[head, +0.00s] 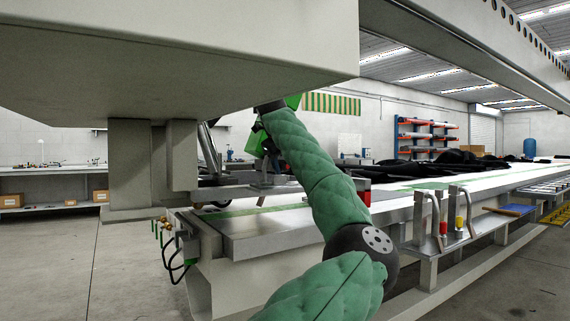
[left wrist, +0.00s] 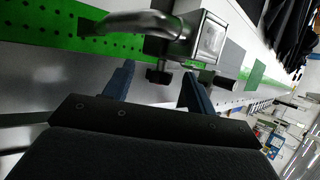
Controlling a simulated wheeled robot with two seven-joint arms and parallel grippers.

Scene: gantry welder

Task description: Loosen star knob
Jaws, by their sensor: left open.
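My left gripper (left wrist: 159,74) is open in the left wrist view, its two blue fingers apart. A small dark knob (left wrist: 158,76), which looks like the star knob, sits under a metal clamp block (left wrist: 208,42) and shows between the fingertips. I see no clear contact between the fingers and the knob. In the head view my green-sleeved left arm reaches up over the bench to the gantry; its gripper is small and unclear there. The knob cannot be made out in the head view. My right gripper is in neither view.
A large grey gantry beam (head: 170,60) hangs low overhead at the left. The long welding bench (head: 250,225) runs to the back right, with metal clamp handles (head: 420,215) along its edge. A curved metal bar (left wrist: 130,22) lies close above the left finger.

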